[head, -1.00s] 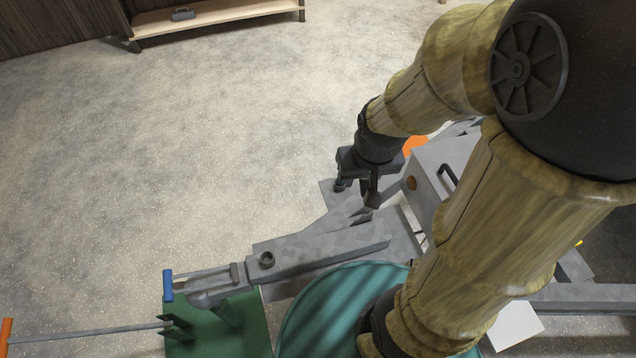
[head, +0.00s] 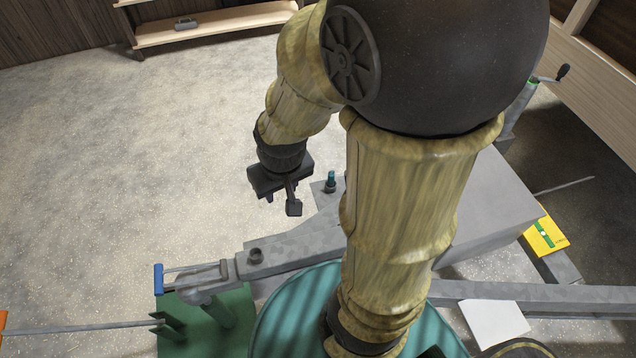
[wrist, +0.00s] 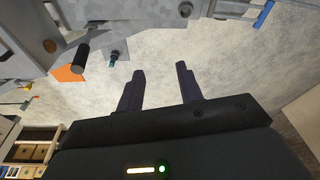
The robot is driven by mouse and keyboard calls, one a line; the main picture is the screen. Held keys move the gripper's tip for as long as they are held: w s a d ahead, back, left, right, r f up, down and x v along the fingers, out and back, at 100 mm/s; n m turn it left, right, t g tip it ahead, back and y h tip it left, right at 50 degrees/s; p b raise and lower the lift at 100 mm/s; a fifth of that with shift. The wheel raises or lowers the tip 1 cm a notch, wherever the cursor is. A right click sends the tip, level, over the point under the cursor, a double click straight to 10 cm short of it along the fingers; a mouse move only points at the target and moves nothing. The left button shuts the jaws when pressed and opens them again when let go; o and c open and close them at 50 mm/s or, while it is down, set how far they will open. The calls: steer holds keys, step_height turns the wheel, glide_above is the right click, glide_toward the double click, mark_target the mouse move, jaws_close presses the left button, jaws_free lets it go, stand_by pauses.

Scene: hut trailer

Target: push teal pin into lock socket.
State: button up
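The teal pin (head: 331,176) stands upright in a dark collar (head: 330,188) on a grey plate at the side of the trailer frame. Its teal end also shows in the wrist view (wrist: 113,61), beyond and to the left of my fingers. I cannot tell how deep the pin sits, or whether this collar is the lock socket. My gripper (head: 281,203) is left of the pin and apart from it, over the floor beside the frame. In the wrist view its two fingers (wrist: 158,84) are spread with nothing between them.
A grey drawbar (head: 300,242) with a dark round fitting (head: 256,256) runs to a blue-handled coupling (head: 159,279). In the wrist view, a black cylinder (wrist: 82,58) and orange part (wrist: 69,74) are near the pin. Open floor (head: 140,150) lies left.

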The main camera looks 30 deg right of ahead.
steer(key=shift+a, duration=0.15)
steer(key=shift+o, duration=1.2)
steer(key=m+g+b, duration=0.3)
steer(key=m+b, duration=0.3)
steer(key=b, duration=0.4)
glide_above(329, 174)
step_height(329, 174, down, 22)
steer(key=shift+r, duration=0.1)
steer(key=shift+s, duration=0.1)
step_height(329, 174, down, 12)
steer(key=shift+f, duration=0.1)
